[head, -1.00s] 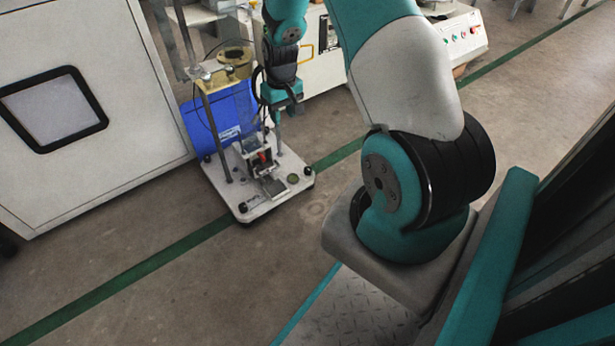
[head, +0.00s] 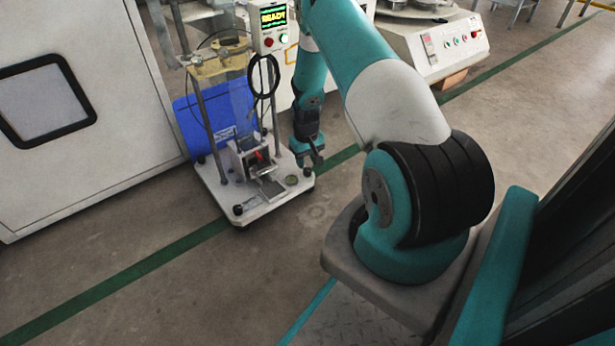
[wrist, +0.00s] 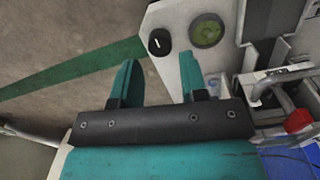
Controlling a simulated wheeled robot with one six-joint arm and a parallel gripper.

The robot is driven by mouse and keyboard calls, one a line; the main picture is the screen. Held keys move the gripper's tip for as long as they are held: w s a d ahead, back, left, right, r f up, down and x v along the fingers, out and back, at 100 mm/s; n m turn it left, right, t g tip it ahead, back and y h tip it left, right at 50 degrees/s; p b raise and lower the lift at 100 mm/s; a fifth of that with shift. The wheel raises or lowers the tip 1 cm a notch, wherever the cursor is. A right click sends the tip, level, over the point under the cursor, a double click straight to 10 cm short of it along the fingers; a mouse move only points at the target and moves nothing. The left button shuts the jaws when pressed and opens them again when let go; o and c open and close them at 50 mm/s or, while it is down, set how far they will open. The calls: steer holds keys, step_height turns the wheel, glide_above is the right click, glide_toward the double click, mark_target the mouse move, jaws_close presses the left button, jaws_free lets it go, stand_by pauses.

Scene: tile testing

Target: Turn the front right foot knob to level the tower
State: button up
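The tower (head: 228,90) stands on a pale base plate (head: 262,208) on the floor. The black foot knob at the plate's right corner (head: 308,171) is by my gripper (head: 315,160) in the head view. In the wrist view this knob (wrist: 160,41) has a white mark and lies just beyond and between the fingertips. My gripper (wrist: 158,63) is open and empty, its two teal fingers apart. I cannot tell its height above the knob. The round green bubble level (wrist: 207,31) is beside the knob; its bubble is too small to read. It also shows in the head view (head: 291,180).
Another black knob (head: 238,210) is at the plate's front corner. A control box (head: 270,25) with a green READY screen stands behind the tower. A blue bin (head: 190,130) is behind it. A white cabinet (head: 110,150) is at left. The floor in front is clear.

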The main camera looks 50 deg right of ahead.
mark_target(307, 170)
step_height(307, 170, down, 4)
steer(key=shift+f+b, duration=0.2)
steer(key=shift+b, duration=0.75)
steer(key=shift+c, duration=0.5)
steer(key=c, duration=0.5)
steer(key=shift+c, duration=0.2)
